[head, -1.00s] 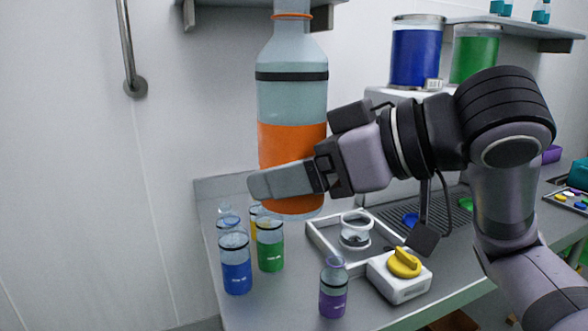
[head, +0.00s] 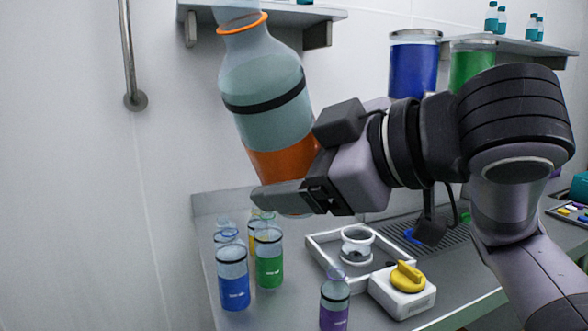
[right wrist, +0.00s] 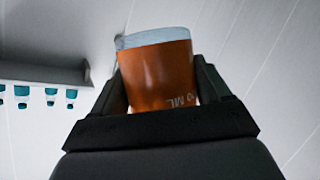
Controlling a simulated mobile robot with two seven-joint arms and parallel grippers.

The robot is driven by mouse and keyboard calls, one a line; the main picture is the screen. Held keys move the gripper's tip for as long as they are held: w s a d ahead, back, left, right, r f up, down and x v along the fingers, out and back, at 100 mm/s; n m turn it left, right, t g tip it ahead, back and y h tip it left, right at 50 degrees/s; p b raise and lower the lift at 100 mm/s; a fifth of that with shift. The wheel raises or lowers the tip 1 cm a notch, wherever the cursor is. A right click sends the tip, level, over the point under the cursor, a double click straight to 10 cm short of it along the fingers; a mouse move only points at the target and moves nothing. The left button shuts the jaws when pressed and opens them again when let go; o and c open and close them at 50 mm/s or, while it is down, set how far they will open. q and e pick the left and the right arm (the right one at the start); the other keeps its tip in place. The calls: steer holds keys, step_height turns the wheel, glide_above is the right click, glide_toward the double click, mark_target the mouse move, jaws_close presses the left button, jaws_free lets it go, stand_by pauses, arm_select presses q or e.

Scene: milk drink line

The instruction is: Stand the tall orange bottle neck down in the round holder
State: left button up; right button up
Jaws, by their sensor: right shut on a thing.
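The tall orange bottle (head: 268,110) is held in the air by my right gripper (head: 290,190), which is shut on its orange lower part. Its neck points up and it leans to the left in the head view, the top cut off by the frame. In the right wrist view its orange band (right wrist: 158,75) sits between the two fingers (right wrist: 165,95). The round holder (head: 357,245) is a clear and white ring piece in a white square tray (head: 318,254) on the bench, below and right of the bottle. My left gripper is not in view.
Small bottles stand on the bench: blue (head: 233,280), green (head: 268,258), yellow (head: 258,222) and purple (head: 334,300). Large blue (head: 413,65) and green (head: 471,65) containers stand behind my arm. A wall shelf (head: 285,14) is behind the bottle.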

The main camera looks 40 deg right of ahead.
steer(key=shift+f+n+t+h+b, duration=0.25)
steer(key=shift+n+t+h+b, duration=0.2)
steer(key=shift+n+b, duration=0.65)
steer(key=shift+n+t+h+b, duration=0.25)
steer(key=shift+n+t+b, duration=0.1)
steer(key=shift+n+b, duration=0.4)
steer(key=shift+r+n, duration=0.25)
steer(key=shift+n, duration=0.1)
steer(key=shift+f+n+t+h+b, duration=0.25)
steer(key=shift+n+t+h+b, duration=0.25)
steer(key=shift+n+b, duration=0.4)
steer(key=shift+n+t+b, duration=0.5)
steer(key=shift+n+b, duration=0.25)
steer(key=shift+n, duration=0.55)
steer(key=shift+r+n+t, duration=0.25)
steer(key=shift+n+t, duration=0.05)
